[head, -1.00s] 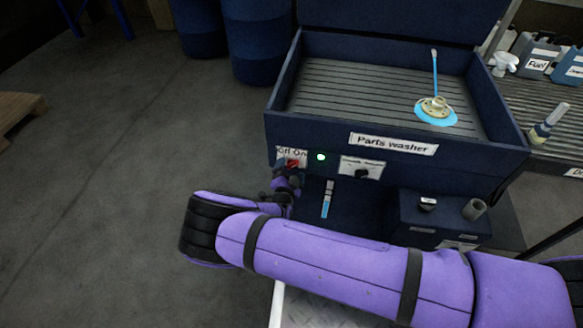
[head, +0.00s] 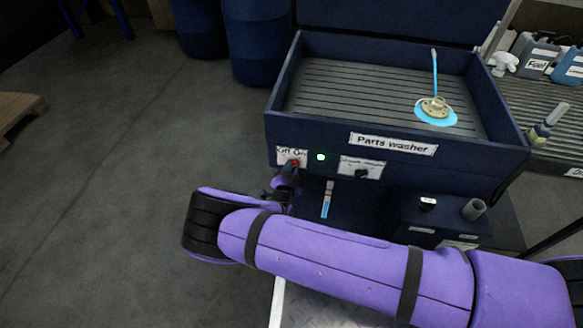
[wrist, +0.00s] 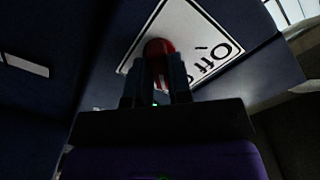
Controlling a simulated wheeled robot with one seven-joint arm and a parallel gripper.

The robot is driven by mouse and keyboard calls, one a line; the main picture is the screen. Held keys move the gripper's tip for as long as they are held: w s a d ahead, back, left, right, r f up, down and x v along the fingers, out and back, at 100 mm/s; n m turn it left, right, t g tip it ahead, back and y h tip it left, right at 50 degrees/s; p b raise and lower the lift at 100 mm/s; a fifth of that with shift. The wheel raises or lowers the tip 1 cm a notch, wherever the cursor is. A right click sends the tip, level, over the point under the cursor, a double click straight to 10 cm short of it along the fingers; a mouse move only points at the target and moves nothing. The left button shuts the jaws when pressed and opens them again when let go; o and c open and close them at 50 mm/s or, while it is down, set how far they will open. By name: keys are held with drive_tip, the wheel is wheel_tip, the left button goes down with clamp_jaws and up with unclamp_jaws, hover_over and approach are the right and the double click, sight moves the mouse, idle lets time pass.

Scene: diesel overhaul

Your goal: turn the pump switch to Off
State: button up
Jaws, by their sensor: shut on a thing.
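The pump switch is a red knob (wrist: 158,48) on a white plate (wrist: 185,40) marked "Off" and "On", on the front of the dark blue parts washer (head: 285,133). The red knob also shows in the head view (head: 295,162). My gripper (wrist: 160,75) is shut on the knob, with one finger on each side. My gripper partly hides the knob and plate, so I cannot tell which mark it points to. A green lamp (head: 320,157) is lit to the right of the switch.
A second dial (head: 362,173) sits right of the lamp. A gold flanged part (head: 434,106) lies in a blue puddle in the washer tray. A level gauge (head: 327,200) is below the lamp. Open floor (head: 110,190) lies to the left.

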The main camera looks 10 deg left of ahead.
drive_tip(key=n, duration=1.7)
drive_tip(key=shift+a+n, duration=0.3)
drive_tip(key=shift+n, duration=0.1)
drive_tip(key=o, duration=1.5)
drive_tip(key=s, duration=0.7)
drive_tip(key=shift+a, duration=0.25)
